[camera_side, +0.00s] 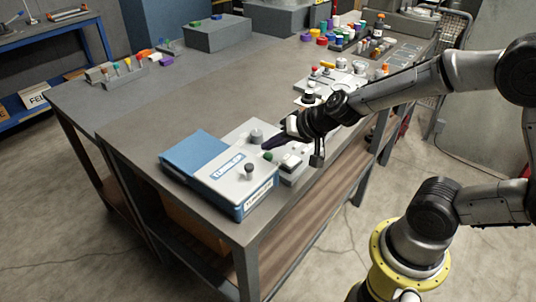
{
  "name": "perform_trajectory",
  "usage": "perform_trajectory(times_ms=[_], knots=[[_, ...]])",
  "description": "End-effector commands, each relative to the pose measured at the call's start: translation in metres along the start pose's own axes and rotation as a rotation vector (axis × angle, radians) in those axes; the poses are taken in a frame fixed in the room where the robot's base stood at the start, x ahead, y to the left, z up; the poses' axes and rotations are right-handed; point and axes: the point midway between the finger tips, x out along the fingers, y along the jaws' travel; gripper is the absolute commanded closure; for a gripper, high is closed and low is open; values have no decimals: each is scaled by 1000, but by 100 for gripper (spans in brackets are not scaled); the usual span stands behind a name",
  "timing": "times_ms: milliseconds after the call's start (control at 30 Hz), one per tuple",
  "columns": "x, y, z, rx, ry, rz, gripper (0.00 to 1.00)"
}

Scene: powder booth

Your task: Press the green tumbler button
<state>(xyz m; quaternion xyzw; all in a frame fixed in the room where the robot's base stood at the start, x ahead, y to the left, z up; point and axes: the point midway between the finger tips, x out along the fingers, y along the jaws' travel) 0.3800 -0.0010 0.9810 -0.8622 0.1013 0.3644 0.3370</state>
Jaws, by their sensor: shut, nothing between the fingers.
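The green button (268,156) is a small round dome on the near side of a light grey panel, beside the blue-and-white tumbler box (218,172). The box has a dark knob on its white top and printed labels. My gripper (268,146) comes in from the right and points left and down. Its dark fingertips are shut and empty, just above and behind the green button in the picture. I cannot tell whether they touch it. A grey knob (257,136) stands on the same panel, close to the fingertips.
More control panels with small buttons (338,76) stand behind my wrist. Several coloured pots and caps crowd the table's far right. A grey block (216,33) and a small rack of tools (130,70) stand at the far left. The tabletop (150,115) left of the tumbler box is clear.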

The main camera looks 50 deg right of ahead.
Motion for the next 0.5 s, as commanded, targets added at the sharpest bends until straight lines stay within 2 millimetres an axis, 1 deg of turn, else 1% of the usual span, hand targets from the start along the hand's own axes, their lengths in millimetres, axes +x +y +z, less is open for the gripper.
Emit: perform_trajectory(times_ms=[500], knots=[[6,4,4,0,0,0,100]])
